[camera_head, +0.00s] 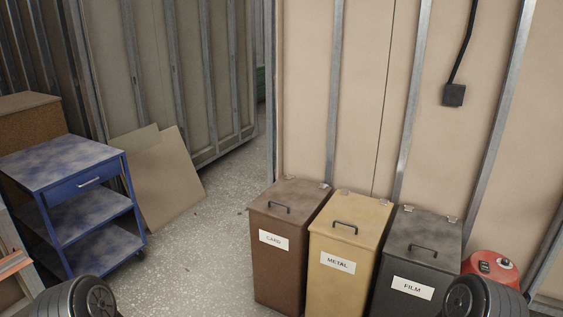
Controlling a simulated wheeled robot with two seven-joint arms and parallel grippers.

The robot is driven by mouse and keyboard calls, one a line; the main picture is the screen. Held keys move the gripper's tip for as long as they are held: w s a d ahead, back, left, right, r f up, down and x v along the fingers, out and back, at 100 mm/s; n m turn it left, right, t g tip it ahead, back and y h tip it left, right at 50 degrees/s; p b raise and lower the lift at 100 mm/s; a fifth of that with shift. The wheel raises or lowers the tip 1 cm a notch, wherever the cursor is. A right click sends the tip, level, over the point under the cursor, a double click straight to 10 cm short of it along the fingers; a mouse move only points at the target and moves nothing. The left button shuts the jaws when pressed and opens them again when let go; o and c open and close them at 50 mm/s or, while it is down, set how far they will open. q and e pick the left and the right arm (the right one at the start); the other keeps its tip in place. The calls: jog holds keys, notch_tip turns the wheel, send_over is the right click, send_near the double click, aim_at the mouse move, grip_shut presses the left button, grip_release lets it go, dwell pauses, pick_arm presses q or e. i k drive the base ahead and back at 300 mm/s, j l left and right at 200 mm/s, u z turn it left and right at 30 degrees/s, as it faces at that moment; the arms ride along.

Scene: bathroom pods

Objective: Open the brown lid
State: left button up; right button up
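The brown bin (279,268), labelled CARD, stands on the floor against the panelled wall at the lower middle. Its brown lid (297,197) lies shut on top, with a dark handle (268,207) near the front edge and hinges at the back. The front label is white. Rounded dark parts of my own body show at the bottom left and bottom right corners. Neither gripper is in view.
A yellow METAL bin (336,282) and a dark FILM bin (405,278) stand right of the brown one, lids shut. A red container (494,266) is at the right. A blue cart (85,202) and leaning boards (165,184) are left. Floor between is clear.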

aim_at(291, 199)
jog(key=i+j+z, duration=0.1)
jog(key=i+z, duration=0.25)
jog(key=i, duration=0.2)
jog(key=i+j+z, duration=0.3)
jog(key=i, duration=0.25)
jog(key=i+j+z, duration=0.35)
jog(key=i+j, duration=0.05)
jog(key=i, duration=0.15)
